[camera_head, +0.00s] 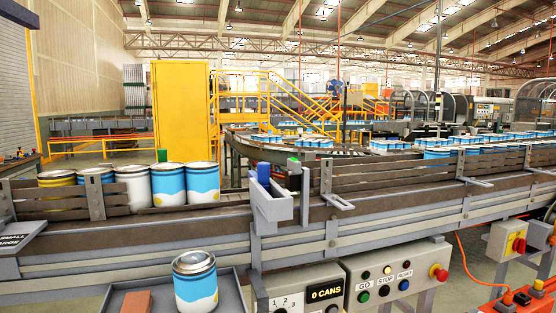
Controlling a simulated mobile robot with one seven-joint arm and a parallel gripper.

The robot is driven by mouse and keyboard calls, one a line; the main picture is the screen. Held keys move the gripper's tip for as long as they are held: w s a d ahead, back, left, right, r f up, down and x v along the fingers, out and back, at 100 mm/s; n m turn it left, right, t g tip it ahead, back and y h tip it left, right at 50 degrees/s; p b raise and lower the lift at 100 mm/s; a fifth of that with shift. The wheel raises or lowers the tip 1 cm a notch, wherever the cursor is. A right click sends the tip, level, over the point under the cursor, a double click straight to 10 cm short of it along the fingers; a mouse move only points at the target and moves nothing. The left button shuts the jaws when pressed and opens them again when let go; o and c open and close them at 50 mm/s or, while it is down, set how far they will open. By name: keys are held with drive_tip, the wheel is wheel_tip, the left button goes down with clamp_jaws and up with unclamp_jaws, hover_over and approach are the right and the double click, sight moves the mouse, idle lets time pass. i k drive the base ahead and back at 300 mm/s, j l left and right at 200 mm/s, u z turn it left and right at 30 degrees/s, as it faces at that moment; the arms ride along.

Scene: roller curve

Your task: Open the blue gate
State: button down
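The blue gate (263,174) shows as a small upright blue block at the near edge of the conveyor. It stands at a light grey bracket (271,207) fixed to the conveyor's front side. I cannot tell from this view whether the gate is open or shut. Several cans stand in a row on the belt left of it, with white-and-blue ones (168,184) and a yellow-banded one (57,178). A stretch of bare belt lies between the last can (203,182) and the gate. My gripper is not in view.
A grey tray (238,300) in front holds a white-and-blue can (195,281) and an orange-brown block (136,302). A control box (397,273) with buttons and a counter box reading 0 CANS (298,290) hang below the conveyor. Wooden side rails (390,175) line the belt.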

sight(262, 175)
drive_tip(key=i+l, duration=0.1)
drive_tip(key=l, duration=0.3)
drive_tip(key=i+l+u, duration=0.1)
drive_tip(key=l, duration=0.3)
drive_tip(key=i+l, duration=0.15)
drive_tip(key=l, duration=0.25)
drive_tip(key=i+l, duration=0.1)
drive_tip(key=l, duration=0.3)
drive_tip(key=i, duration=0.95)
drive_tip(key=j+u, duration=0.05)
